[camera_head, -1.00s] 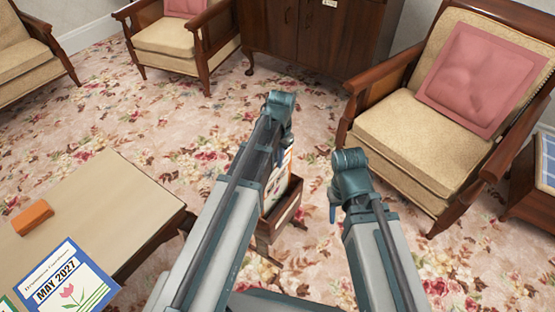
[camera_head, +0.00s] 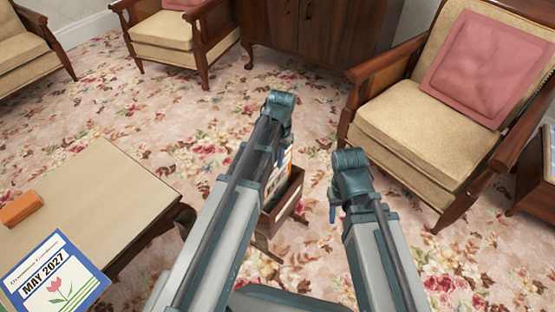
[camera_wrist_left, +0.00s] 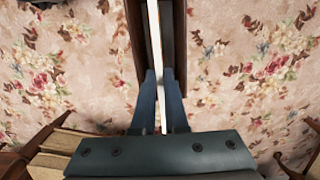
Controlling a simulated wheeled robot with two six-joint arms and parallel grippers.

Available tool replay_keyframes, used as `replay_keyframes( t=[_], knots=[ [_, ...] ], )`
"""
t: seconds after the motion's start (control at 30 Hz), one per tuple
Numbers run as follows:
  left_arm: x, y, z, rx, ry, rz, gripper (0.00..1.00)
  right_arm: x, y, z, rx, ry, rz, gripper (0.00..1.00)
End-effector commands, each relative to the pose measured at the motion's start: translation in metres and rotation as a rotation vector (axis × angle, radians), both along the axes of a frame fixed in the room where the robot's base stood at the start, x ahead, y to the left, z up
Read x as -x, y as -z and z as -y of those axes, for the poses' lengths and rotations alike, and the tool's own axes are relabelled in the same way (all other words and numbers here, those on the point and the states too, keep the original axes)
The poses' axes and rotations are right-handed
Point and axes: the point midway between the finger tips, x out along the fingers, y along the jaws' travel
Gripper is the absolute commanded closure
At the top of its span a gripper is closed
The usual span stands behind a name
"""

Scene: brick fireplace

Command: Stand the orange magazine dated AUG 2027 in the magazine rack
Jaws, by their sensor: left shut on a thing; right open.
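My left gripper (camera_head: 281,156) is shut on a thin magazine (camera_head: 279,178), seen mostly edge-on below my left wrist in the head view. Its face shows some orange; its date cannot be read. In the left wrist view my fingers (camera_wrist_left: 158,80) pinch its pale edge (camera_wrist_left: 155,40). The dark wooden magazine rack (camera_head: 289,208) stands on the floor below my left gripper, partly hidden by my arm. In the left wrist view the magazine lies between the rack's dark walls (camera_wrist_left: 179,35); how deep it sits cannot be told. My right gripper (camera_head: 332,213) is open and empty, right of the rack.
A low table (camera_head: 95,195) at left holds an orange block (camera_head: 21,208) and a magazine marked MAY 2027 (camera_head: 52,275). An armchair with a pink cushion (camera_head: 487,68) stands at right. A cabinet (camera_head: 305,35) is behind. Flowered carpet lies open between them.

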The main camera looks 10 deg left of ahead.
Motion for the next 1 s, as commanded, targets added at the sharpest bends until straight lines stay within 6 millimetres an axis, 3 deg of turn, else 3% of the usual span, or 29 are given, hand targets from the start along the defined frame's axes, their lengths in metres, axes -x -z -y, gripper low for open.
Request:
replay_keyframes(
  t=[0.07,0.1,0.3,0.67,1.0],
  knots=[
    [0.0,0.0,0.0,0.0,0.0,0.0,1.0,0.0,0.0,0.0,0.0,0.0,0.0,0.5],
    [0.0,0.0,0.0,0.0,0.0,0.0,0.87,0.0,0.0,0.0,0.0,0.0,0.0,0.5],
    [0.0,0.0,0.0,0.0,0.0,0.0,0.54,0.0,0.0,0.0,0.0,0.0,0.0,0.5],
    [0.0,-0.002,0.0,0.0,0.0,0.0,0.54,0.0,-0.002,0.0,0.0,0.0,0.0,0.5],
    [-0.002,-0.03,0.001,0.0,0.0,0.0,0.54,0.0,-0.03,0.001,0.004,0.005,0.0,0.5]
  ],
)
